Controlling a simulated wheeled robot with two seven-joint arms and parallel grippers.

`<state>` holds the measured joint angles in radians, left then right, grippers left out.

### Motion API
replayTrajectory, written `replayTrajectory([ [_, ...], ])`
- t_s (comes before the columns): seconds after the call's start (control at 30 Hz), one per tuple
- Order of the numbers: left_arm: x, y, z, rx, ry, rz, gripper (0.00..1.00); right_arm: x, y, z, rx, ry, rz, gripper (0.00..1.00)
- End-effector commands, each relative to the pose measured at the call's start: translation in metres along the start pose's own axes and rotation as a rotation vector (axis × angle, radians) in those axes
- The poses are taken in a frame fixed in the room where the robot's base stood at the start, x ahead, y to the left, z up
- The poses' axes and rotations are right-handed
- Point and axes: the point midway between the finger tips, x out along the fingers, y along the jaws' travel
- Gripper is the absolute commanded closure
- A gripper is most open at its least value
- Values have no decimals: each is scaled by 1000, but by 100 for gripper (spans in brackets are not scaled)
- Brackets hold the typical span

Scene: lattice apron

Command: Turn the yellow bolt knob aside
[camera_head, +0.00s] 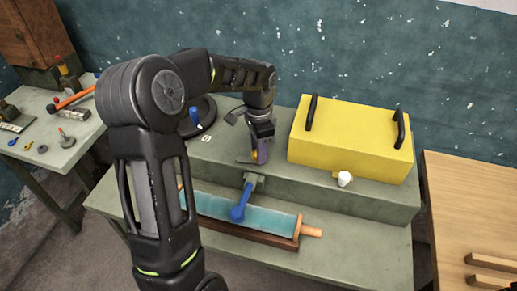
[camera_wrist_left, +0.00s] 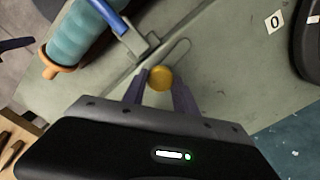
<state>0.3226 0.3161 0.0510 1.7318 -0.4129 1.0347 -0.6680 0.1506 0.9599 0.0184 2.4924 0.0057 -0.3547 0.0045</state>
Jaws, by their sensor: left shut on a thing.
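The yellow bolt knob (camera_wrist_left: 160,78) is a small round knob on the grey-green bench top, between the two fingers of my left gripper (camera_wrist_left: 159,84) in the left wrist view. The gripper is shut on it. A narrow slot outline (camera_wrist_left: 180,50) shows in the surface just beyond the knob. In the head view my left gripper (camera_head: 261,151) points down at the bench left of the yellow box, and only a small part of the knob (camera_head: 255,155) shows between the fingers. My right gripper is not in view.
A yellow box (camera_head: 350,140) with two black handles stands right of the gripper, a white knob (camera_head: 344,178) at its front. A blue lever (camera_head: 240,210) hangs in front, over a teal roller (camera_head: 265,222). A round black dish (camera_head: 203,115) lies behind left.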

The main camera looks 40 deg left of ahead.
Motion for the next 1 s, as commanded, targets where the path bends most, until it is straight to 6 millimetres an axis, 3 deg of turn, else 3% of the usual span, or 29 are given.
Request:
replayTrajectory([
  [0.3,-1,0,-1,121,2,-2,100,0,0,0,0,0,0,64],
  [0.73,-1,0,-1,134,2,-2,100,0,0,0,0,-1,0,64],
  [0.77,-1,0,-1,134,2,-2,65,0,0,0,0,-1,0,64],
  [1.0,0,0,0,134,1,-1,45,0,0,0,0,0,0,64],
])
